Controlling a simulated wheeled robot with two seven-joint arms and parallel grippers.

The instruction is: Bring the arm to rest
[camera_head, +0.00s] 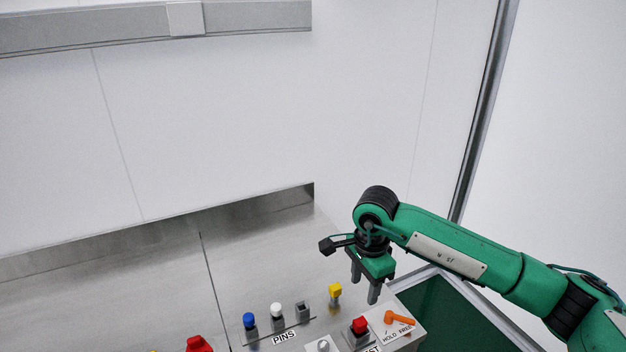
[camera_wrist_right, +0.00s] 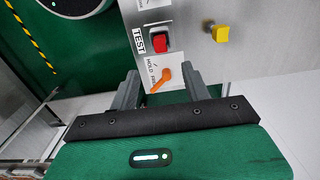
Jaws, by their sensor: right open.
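My right arm is green and comes in from the right in the head view. Its gripper (camera_head: 365,287) is open and empty, pointing down above the right end of the control panel. In the right wrist view the gripper (camera_wrist_right: 165,88) shows its two grey fingers apart, with the orange lever (camera_wrist_right: 162,78) of the HOLD/FREE switch visible between and beyond them. The lever also shows in the head view (camera_head: 399,319), below the gripper and apart from it. My left gripper is not in view.
A red TEST button (camera_head: 359,325) sits left of the lever. A yellow-topped pin (camera_head: 335,290) stands behind it. Blue (camera_head: 249,320) and white (camera_head: 276,310) pins stand at the PINS label (camera_head: 284,337). A red object (camera_head: 199,344) is at the bottom edge. White walls enclose the metal worktop.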

